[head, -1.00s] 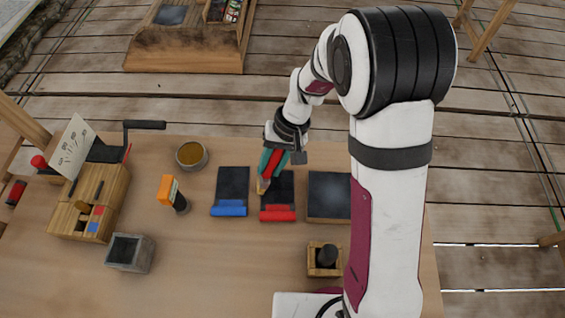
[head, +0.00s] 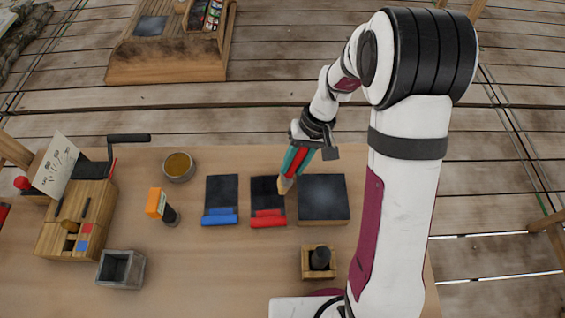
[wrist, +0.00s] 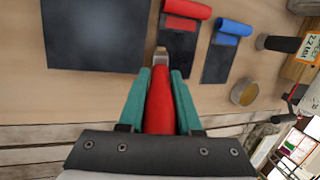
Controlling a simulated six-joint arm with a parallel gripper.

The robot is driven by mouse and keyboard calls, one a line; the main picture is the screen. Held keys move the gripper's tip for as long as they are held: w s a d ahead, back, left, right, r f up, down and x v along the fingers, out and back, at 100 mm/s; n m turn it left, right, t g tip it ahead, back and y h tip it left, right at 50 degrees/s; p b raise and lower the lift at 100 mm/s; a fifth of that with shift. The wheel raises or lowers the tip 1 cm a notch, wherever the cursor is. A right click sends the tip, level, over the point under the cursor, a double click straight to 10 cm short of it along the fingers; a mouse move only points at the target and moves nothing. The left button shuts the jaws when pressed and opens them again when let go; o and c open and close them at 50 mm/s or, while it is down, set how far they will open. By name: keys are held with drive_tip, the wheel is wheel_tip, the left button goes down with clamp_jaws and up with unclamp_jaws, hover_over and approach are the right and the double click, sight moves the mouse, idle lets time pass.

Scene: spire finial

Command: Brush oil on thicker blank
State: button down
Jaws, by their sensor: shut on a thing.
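My gripper (head: 296,160) has teal fingers and is shut on a red-handled brush (wrist: 160,102). The brush points down, its pale tip at the edge of the dark sheet with the red end (head: 265,190), on the side toward the large dark plate. I cannot tell if the bristles touch it. A similar dark sheet with a blue end (head: 221,189) lies to its left; both also show in the wrist view, red (wrist: 177,48) and blue (wrist: 220,62). I cannot tell which is thicker. A round bowl of amber oil (head: 179,166) stands further left.
A large dark plate (head: 323,198) lies right of the red-ended sheet. A wooden block holds a dark knob (head: 320,259) in front. The front middle of the table is clear.

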drive_tip(key=shift+w+a, duration=0.2)
drive_tip(key=shift+w, duration=0.35)
drive_tip(key=shift+a, duration=3.85)
wheel_tip(320, 180, up, 8)
drive_tip(key=shift+s, duration=0.25)
drive_tip(key=shift+r, duration=0.1)
drive_tip(key=s+r, duration=0.4)
drive_tip(key=shift+s+d+f, duration=0.1)
drive_tip(key=shift+f, duration=2.5)
